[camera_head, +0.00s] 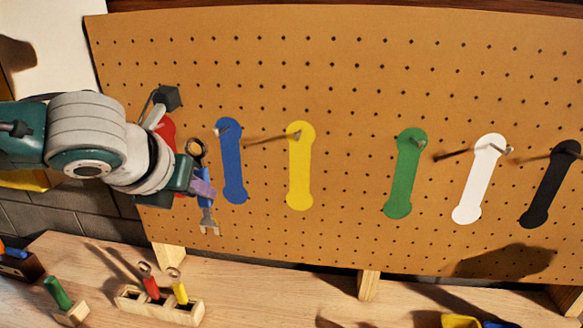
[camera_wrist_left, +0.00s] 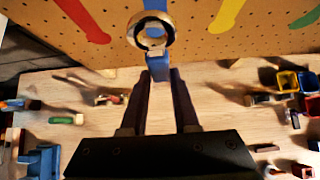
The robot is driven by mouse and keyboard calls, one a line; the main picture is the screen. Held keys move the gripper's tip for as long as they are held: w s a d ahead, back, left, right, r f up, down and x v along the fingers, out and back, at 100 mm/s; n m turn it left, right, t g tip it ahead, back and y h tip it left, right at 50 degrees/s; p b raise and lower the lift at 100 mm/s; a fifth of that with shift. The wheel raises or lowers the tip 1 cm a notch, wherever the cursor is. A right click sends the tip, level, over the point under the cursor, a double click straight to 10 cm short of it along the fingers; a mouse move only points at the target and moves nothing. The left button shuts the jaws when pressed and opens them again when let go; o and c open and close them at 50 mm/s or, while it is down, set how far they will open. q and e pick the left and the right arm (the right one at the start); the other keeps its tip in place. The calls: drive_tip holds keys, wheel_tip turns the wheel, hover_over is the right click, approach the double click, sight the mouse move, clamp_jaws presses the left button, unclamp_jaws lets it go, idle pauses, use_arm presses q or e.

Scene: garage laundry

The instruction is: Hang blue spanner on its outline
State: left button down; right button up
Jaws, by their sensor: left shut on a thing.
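My left gripper (camera_head: 203,186) is shut on the blue spanner (camera_head: 207,218) and holds it upright in front of the pegboard. The spanner's ring end points up and its open jaw end points down. The ring (camera_wrist_left: 151,30) and a bit of blue handle (camera_wrist_left: 158,68) show in the left wrist view, between and beyond the fingers (camera_wrist_left: 160,95). The blue outline (camera_head: 232,165) is just right of the spanner in the head view, with a metal peg near its top. The ring is apart from the peg in the picture. My right gripper is not in view.
The pegboard (camera_head: 345,80) also has yellow (camera_head: 300,170), green (camera_head: 402,175), white (camera_head: 478,180) and black outlines with pegs; a red one is mostly behind my arm. Below, the wooden bench (camera_head: 250,300) holds a block with red- and yellow-handled tools (camera_head: 160,308) and a green-handled tool (camera_head: 57,292).

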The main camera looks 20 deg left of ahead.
use_arm(q)
drive_tip(key=w+a+f+b, duration=0.1)
drive_tip(key=w+a+b, duration=0.1)
drive_tip(key=w+b, duration=0.7)
drive_tip(key=shift+w+a+f, duration=0.15)
drive_tip(key=shift+w+f, duration=0.1)
drive_tip(key=shift+f, duration=0.15)
idle(0.5)
drive_tip(key=shift+f, duration=0.1)
idle(0.6)
drive_tip(key=c, duration=0.6)
unclamp_jaws()
